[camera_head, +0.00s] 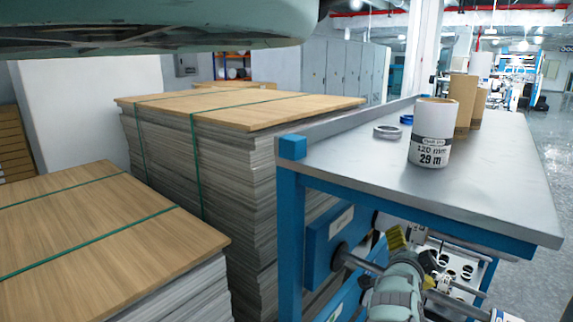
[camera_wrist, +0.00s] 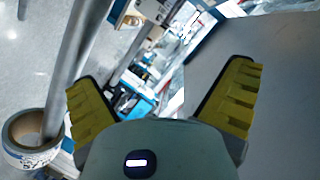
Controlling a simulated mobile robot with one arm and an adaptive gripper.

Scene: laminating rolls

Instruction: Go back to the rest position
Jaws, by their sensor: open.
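My gripper (camera_head: 416,250) is low in front of the blue-framed metal table, below the level of its top, in the head view. In the wrist view its two yellow fingers (camera_wrist: 163,80) are spread wide, with nothing between them. A roll with a brown core and a printed label (camera_wrist: 30,142) shows at the left edge of the wrist view, around or against a grey metal bar (camera_wrist: 78,55); I cannot tell which. The roll is outside the left finger, apart from the grip.
The metal tabletop (camera_head: 360,160) carries a labelled white roll (camera_head: 431,140), brown rolls (camera_head: 463,98) behind it and a grey ring (camera_head: 387,132). A metal shaft (camera_head: 362,264) lies close beside my gripper. Strapped board stacks (camera_head: 235,108) stand left. Open floor (camera_head: 545,130) lies right.

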